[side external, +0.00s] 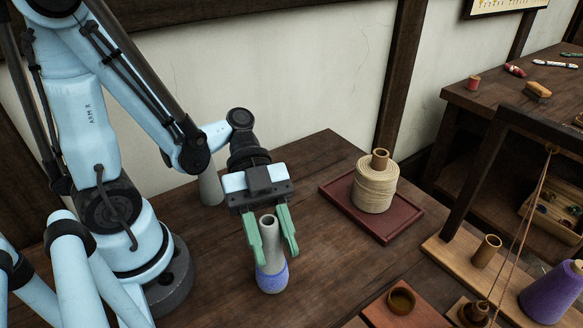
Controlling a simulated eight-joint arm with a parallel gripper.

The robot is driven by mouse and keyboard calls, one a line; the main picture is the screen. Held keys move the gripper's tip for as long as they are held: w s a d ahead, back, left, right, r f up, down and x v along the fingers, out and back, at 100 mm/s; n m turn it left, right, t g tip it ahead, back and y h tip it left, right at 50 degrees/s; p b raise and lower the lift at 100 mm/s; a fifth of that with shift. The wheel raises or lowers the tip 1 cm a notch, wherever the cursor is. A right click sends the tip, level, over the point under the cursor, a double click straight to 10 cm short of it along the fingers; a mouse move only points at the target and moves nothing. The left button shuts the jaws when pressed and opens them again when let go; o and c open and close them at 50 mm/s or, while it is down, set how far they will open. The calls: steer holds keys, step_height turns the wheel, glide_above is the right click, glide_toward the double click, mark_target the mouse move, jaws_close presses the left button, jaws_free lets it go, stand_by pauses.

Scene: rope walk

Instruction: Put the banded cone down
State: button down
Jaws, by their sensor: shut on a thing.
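The banded cone (270,245) is a grey hollow cone with an open top and a blue-violet band (272,279) around its wide base. It stands upright between the green fingers of my gripper (277,254), in the middle of the side external view. My gripper points down and is shut on the cone, with the fingertips just above the band. The cone's base is at or very close to the dark wooden table (325,285); I cannot tell whether it touches. The fingers hide part of its sides.
A plain grey cone (210,189) stands behind my gripper. A large twine spool (375,188) sits on a dark red tray (412,213) to the right. A wooden frame with a cup and purple cone (553,292) is at the far right. Bare table surrounds the banded cone.

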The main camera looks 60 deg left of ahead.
steer(key=c, duration=0.6)
jaws_free()
steer(key=shift+a, duration=0.1)
